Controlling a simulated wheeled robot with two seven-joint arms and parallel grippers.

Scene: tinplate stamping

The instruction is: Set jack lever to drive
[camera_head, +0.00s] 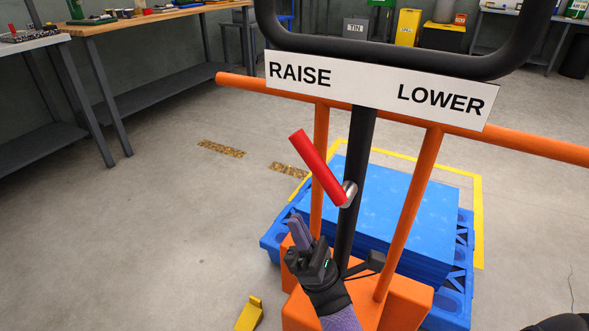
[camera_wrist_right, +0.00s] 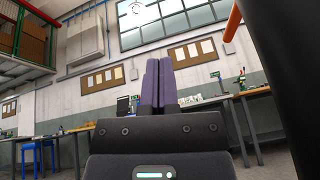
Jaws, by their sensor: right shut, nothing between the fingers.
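The red jack lever (camera_head: 318,168) hangs on a silver pivot (camera_head: 348,194) on the black upright of the orange pallet jack (camera_head: 403,215). It tilts up and to the left, toward the RAISE end of the white sign (camera_head: 375,91) that reads RAISE and LOWER. My right gripper (camera_head: 299,226) is below the lever, apart from it in the head view, with its fingers pointing up. Its two purple fingers are together and empty, and they also show in the right wrist view (camera_wrist_right: 157,83). The lever is not visible in the wrist view. My left gripper is not in view.
A blue pallet (camera_head: 457,303) with a blue stack (camera_head: 420,200) stands behind the jack inside a yellow floor outline. The jack's black handle loop (camera_head: 390,53) is above the sign. A workbench (camera_head: 115,30) stands at the left. The floor to the left is mostly clear.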

